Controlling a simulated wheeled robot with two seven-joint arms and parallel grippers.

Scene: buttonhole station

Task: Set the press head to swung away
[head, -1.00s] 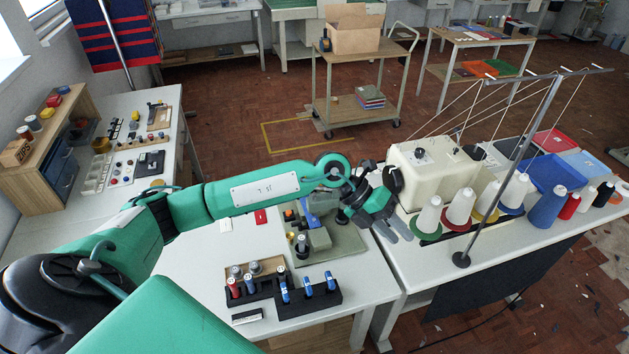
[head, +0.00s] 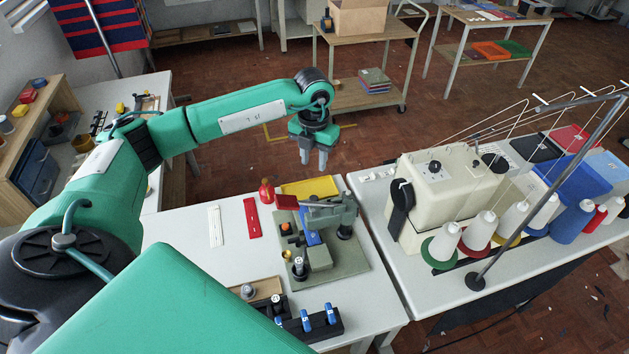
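The press (head: 319,257) stands on a grey-green base plate (head: 350,268) on the white table. Its grey head (head: 327,211) lies across the top of the press, with a red handle (head: 287,202) sticking out to the left and a dark cylinder (head: 345,230) under its right end. A blue part (head: 309,236) shows below the head. I cannot tell the head's exact swing angle. My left gripper (head: 313,163) hangs fingers down, above and beyond the press, apart from it. Its two fingers are slightly parted with nothing between them. My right gripper is out of view.
A red bottle (head: 266,192) and a yellow tray (head: 310,187) sit behind the press. White (head: 215,226) and red (head: 252,218) strips lie to its left. A black rack (head: 312,324) stands in front. The cream machine (head: 440,195) and thread cones are to the right.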

